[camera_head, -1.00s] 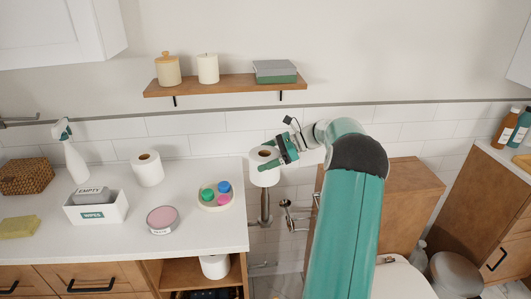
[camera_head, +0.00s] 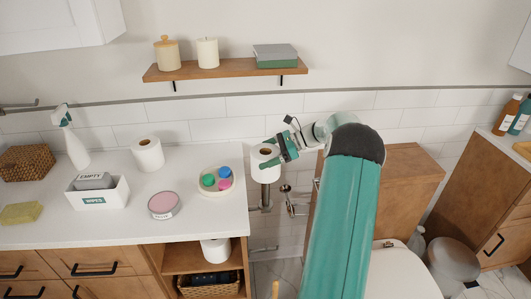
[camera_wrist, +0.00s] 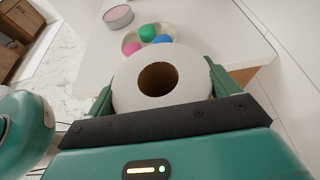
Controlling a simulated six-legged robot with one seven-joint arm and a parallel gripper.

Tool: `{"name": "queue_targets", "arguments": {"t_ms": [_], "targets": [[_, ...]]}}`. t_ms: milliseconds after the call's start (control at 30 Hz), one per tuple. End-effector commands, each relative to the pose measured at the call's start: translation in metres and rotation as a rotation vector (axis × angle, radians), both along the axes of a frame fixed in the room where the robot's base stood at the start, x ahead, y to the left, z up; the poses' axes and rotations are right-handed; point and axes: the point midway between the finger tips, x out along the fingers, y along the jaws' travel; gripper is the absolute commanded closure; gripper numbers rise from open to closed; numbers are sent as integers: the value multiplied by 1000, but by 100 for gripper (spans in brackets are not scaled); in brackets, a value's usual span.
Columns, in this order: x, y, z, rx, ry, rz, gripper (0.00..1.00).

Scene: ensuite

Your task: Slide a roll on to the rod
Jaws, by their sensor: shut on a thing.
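My gripper (camera_head: 282,157) is shut on a white toilet roll (camera_head: 265,163). In the wrist view, the roll (camera_wrist: 150,84) sits between the two green fingers with its brown core hole facing the camera. The roll is in the air just right of the counter's right end, near the tiled wall.
The white counter (camera_head: 120,225) holds a wipes box (camera_head: 95,192), a pink-topped tin (camera_head: 163,205) and a dish of coloured balls (camera_head: 217,181). Metal wall fittings (camera_head: 290,201) stick out right of the roll. A wooden cabinet (camera_head: 400,190) and the toilet (camera_head: 400,270) stand further right.

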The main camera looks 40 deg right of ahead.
Motion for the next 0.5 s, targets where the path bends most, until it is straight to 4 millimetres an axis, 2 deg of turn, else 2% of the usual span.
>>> {"name": "queue_targets", "arguments": {"t_ms": [200,233,267,500], "targets": [[0,0,0,0,0,0,38],[0,0,0,0,0,0,7],[0,0,0,0,0,0,1],[0,0,0,0,0,0,0]]}}
